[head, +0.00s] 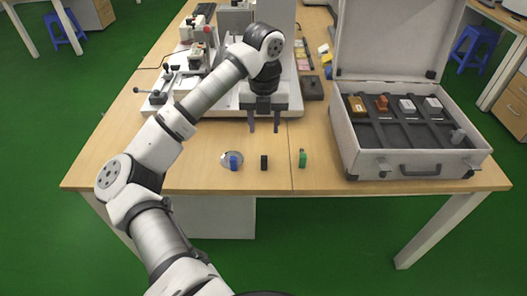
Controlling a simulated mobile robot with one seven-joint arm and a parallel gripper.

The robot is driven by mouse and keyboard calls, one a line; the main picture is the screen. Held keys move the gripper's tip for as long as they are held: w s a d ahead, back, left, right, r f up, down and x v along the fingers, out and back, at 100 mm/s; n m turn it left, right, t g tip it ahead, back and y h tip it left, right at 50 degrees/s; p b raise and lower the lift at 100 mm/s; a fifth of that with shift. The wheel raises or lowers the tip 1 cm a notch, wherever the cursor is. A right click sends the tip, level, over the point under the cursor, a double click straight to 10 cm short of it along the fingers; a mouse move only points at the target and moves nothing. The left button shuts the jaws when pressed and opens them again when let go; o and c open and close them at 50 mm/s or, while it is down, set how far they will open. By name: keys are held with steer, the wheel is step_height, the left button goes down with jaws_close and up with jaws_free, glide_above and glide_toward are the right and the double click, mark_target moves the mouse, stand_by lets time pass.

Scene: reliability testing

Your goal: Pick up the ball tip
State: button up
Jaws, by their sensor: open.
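My gripper (263,126) is open and empty. Its fingers point down over the table, behind the row of small pieces at the front edge. A small blue piece (235,161) stands on the left of that row, against a pale round disc (226,157). A small black piece (264,162) stands in the middle, and a small green piece (302,158) on the right. All are apart from my gripper. I cannot tell from this view which of the pieces is the ball tip.
An open silver case (410,166) stands at the right, holding several small pieces in dark slots. A white fixture with levers (181,86) stands at the back left. The wooden table (340,184) is mostly clear around the front row.

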mark_target(264, 157)
step_height(264, 157, down, 8)
steer(key=shift+s+r+p, duration=0.15)
steer(key=shift+p, duration=0.2)
steer(key=shift+f+p, duration=0.7)
steer(key=shift+f, duration=2.25)
steer(key=shift+c, duration=0.3)
jaws_close()
